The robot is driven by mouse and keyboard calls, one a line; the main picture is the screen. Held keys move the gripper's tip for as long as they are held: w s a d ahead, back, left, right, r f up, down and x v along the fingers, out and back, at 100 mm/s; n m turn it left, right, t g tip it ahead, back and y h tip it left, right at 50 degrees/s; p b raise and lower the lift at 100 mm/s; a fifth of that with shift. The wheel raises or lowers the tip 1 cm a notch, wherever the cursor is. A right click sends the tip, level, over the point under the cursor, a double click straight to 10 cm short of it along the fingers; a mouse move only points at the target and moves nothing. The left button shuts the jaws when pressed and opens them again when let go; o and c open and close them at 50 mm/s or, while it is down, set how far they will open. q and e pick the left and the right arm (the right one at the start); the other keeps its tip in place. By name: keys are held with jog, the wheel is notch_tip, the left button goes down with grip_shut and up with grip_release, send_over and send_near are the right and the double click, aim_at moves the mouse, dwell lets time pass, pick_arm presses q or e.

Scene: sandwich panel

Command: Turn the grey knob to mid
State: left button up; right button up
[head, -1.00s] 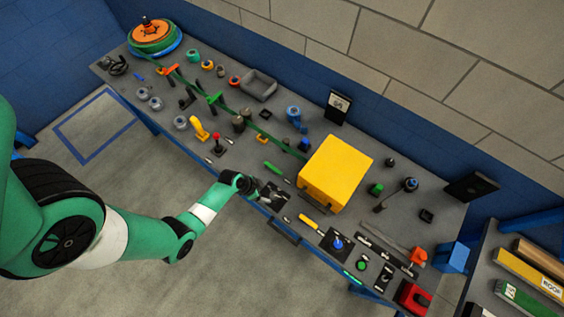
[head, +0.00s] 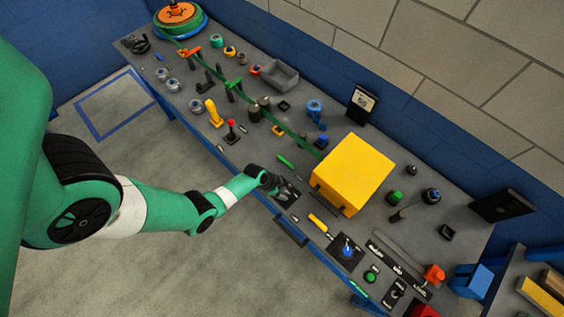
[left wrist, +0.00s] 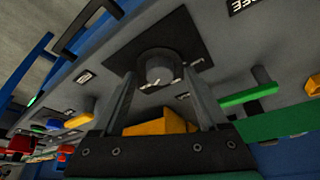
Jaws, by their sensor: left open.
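The grey knob (left wrist: 158,68) is a round knob on a dark square plate (left wrist: 190,40) in the left wrist view, with small white marks around its base. My left gripper (left wrist: 159,78) is open, with one finger on each side of the knob in that view. I cannot tell whether the fingers touch it. In the head view my left gripper (head: 277,186) is over the dark plate (head: 290,196) at the bench's front edge, and hides most of the knob. My right gripper is not in view.
A yellow box (head: 352,172) stands behind and right of the plate. A green bar (head: 285,161) and a yellow-handled tool (head: 318,223) lie nearby. A red-topped lever (head: 231,130) stands to the left. A dark handle (head: 290,233) juts from the bench front.

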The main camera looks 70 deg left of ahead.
pick_arm(q)
jog(key=shift+w+f, duration=0.15)
jog(key=shift+f, duration=0.1)
jog(key=shift+c, duration=0.3)
grip_shut()
